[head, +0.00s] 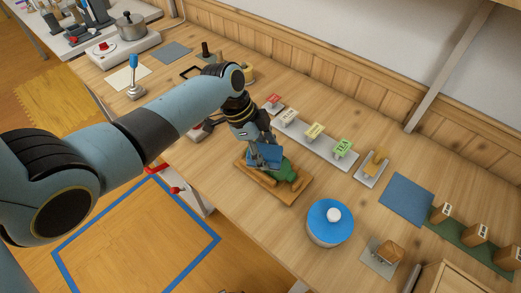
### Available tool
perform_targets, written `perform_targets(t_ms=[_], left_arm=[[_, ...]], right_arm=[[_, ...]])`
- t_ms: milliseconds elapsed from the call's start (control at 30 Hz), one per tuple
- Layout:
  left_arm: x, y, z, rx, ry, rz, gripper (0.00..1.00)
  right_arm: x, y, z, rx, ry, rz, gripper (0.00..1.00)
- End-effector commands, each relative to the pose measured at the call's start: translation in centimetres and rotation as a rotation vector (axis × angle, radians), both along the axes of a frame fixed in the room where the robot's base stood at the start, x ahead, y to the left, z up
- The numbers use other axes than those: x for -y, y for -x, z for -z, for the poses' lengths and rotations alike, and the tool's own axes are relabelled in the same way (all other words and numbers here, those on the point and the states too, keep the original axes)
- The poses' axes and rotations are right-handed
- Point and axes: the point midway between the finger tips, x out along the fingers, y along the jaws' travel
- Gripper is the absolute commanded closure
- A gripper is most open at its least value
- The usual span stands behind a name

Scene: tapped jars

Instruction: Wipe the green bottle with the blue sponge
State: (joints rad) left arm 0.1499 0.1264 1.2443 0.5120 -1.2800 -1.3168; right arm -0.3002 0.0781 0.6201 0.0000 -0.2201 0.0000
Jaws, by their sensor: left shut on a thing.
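The green bottle (288,174) lies on its side on a wooden cradle (264,184) near the middle of the bench. My left gripper (263,145) points down over the bottle and is shut on the blue sponge (268,155). The sponge is at the bottle's upper left part; the gripper hides some of both, and I cannot tell whether they touch. My right gripper is out of view.
A row of small labelled blocks (314,131) stands behind the cradle.

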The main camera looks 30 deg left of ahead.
Motion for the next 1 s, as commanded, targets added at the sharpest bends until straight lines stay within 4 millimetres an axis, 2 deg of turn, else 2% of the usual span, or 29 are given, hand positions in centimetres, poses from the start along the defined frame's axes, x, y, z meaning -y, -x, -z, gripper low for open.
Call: perform_targets(t_ms=[233, 667, 1000], left_arm=[[0.3, -1.9, 0.1, -0.001, 0.0, 0.0, 0.75], [0.4, -2.3, 0.1, -0.001, 0.0, 0.0, 0.75], [0.7, -5.2, 0.2, 0.001, 0.001, 0.001, 0.75]], right_arm=[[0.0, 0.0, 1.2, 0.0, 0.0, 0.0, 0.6], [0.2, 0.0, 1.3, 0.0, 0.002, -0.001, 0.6], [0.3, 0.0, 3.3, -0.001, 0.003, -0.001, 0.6]])
